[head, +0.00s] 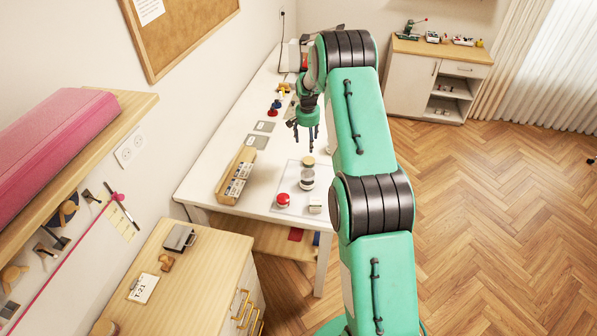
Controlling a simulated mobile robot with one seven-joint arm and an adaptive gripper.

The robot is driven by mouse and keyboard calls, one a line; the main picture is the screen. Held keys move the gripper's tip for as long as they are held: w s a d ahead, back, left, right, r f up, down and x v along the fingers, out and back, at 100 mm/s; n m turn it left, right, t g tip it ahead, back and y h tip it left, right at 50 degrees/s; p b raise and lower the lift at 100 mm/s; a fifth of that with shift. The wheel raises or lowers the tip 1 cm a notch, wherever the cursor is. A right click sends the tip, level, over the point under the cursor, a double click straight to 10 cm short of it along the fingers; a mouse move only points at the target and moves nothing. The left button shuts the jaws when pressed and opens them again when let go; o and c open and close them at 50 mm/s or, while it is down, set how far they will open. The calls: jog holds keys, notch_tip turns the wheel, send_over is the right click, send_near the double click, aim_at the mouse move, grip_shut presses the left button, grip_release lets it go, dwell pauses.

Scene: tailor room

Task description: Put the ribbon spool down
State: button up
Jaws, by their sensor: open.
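My gripper (306,137) is in the head view, above the white table, with its fingers pointing down. Its fingers are apart and I see nothing between them. Below it, on a pale mat (282,180), stands an upright dark-and-white cylinder (307,180) that looks like the ribbon spool; it is too small to be sure. A small round piece with a tan top (309,161) is just behind it, closer to the fingertips. The gripper appears apart from both.
A wooden rack (237,175) stands left of the mat. Several coloured pieces (277,104) sit farther back. A wooden cabinet (205,262) is in front. The table's right edge is close to the mat.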

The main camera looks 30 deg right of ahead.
jog(key=s+a+r+n+t, duration=0.1)
jog(key=s+a+r, duration=0.2)
jog(key=a+r, duration=0.45)
jog(key=s+a+r+n, duration=0.1)
jog(key=s+a+r, duration=0.3)
jog(key=r, duration=0.7)
jog(key=s+a+r+n+t, duration=0.1)
jog(key=s+a+r, duration=0.2)
jog(key=a+r, duration=0.5)
jog(key=s+a+r+n, duration=0.1)
jog(key=s+a+r, duration=0.4)
jog(key=s+r, duration=0.15)
jog(key=s+a+r+n, duration=0.2)
jog(key=s+a+r, duration=0.2)
jog(key=s+r, duration=0.3)
jog(key=s+a+n+t, duration=0.1)
jog(key=s+a, duration=0.2)
jog(key=s, duration=0.6)
jog(key=s+a+n, duration=0.1)
jog(key=s+a, duration=0.3)
jog(key=s, duration=0.5)
jog(key=s+a+n+t+y, duration=0.1)
jog(key=s+a, duration=0.2)
jog(key=s, duration=0.6)
jog(key=shift+s+a+f+n+t, duration=0.2)
jog(key=shift+s+f+n+t, duration=0.05)
jog(key=shift+s+n+t, duration=0.1)
notch_tip(320, 180, down, 14)
jog(key=b, duration=1.4)
